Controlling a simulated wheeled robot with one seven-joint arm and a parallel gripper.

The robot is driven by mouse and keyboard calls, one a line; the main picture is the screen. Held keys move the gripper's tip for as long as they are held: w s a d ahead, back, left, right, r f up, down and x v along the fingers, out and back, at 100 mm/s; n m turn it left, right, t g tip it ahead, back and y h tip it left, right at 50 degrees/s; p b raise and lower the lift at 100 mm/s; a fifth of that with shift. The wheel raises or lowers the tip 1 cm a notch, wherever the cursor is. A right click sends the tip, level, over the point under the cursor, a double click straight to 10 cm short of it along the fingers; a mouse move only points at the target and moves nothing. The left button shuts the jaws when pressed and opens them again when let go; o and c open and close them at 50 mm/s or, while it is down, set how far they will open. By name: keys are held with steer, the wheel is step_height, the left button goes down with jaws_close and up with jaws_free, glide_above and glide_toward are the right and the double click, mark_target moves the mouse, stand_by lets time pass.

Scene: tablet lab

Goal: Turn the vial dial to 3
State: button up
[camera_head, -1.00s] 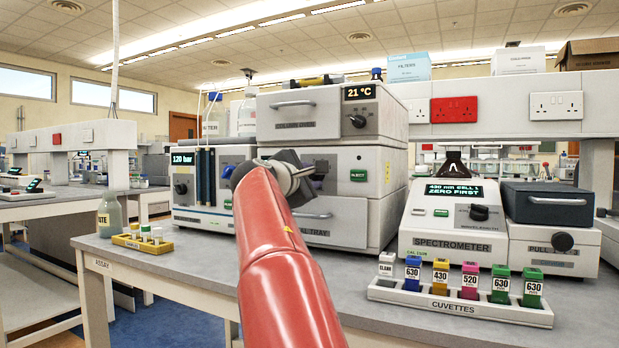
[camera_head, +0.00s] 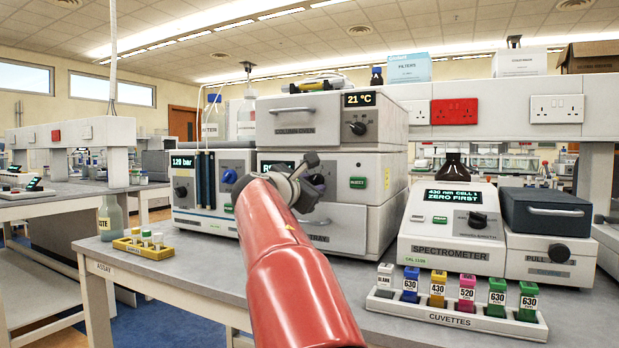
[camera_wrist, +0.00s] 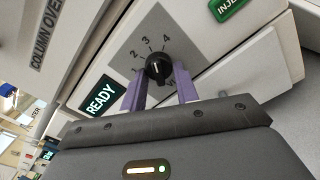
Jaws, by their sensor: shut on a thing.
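The vial dial (camera_wrist: 158,69) is a black round knob on a grey plate with the numbers 2, 3 and 4 readable around its upper side. My gripper (camera_wrist: 158,80) has one purple finger on each side of the knob and is shut on it. I cannot tell which number the knob points to. In the head view my gripper (camera_head: 312,178) is at the front of the middle white instrument (camera_head: 343,165) and covers the dial. A display reading READY (camera_wrist: 101,97) is left of the dial in the wrist view.
A green INJECT button (camera_head: 357,182) is right of my gripper. The column oven (camera_head: 290,128) with its 21 °C display is above. A cuvette rack (camera_head: 456,318) and the spectrometer (camera_head: 450,252) stand to the right.

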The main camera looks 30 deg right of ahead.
steer(key=shift+n+p, duration=0.7)
steer(key=shift+n, duration=0.4)
steer(key=shift+s, duration=0.1)
steer(key=o, duration=1)
steer(key=b+v, duration=0.2)
steer(key=v, duration=0.5)
steer(key=shift+s+a, duration=0.25)
steer(key=shift+a, duration=0.05)
